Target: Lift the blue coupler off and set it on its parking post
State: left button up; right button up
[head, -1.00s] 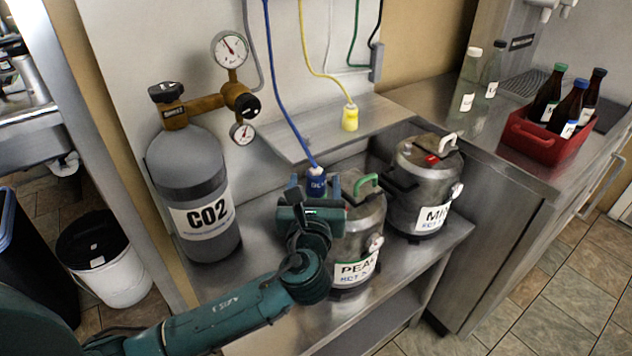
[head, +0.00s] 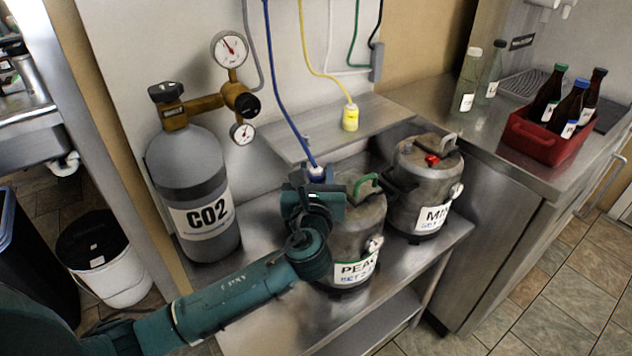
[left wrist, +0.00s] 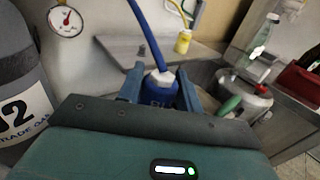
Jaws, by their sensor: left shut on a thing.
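My left gripper (head: 316,190) is shut on the blue coupler (left wrist: 160,88), which sits between its two fingers in the left wrist view. In the head view the gripper hides most of the coupler; its pale top and blue hose (head: 280,95) show above. The coupler is by the top of the front keg (head: 356,235), whose label starts "PEA". Its lower end is hidden, so I cannot tell whether it touches the keg. A small grey upright piece (head: 307,143), perhaps a parking post, stands on the wall shelf (head: 285,148) behind. My right gripper is not in view.
A yellow coupler (head: 350,118) stands on the shelf to the right. A second keg (head: 425,185) is behind right. The CO2 cylinder (head: 190,180) with gauges stands left. A red crate of bottles (head: 535,140) is on the counter. Hoses hang above the shelf.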

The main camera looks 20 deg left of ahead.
aim_at(316, 169)
pick_arm(q)
jog(key=c, duration=0.3)
jog(key=shift+r, duration=0.1)
notch_tip(316, 169, up, 10)
jog(key=shift+f+p, duration=0.15)
jog(key=shift+p, duration=0.85)
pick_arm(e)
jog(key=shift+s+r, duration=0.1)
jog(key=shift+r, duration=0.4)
pick_arm(q)
jog(key=shift+w+a, duration=0.1)
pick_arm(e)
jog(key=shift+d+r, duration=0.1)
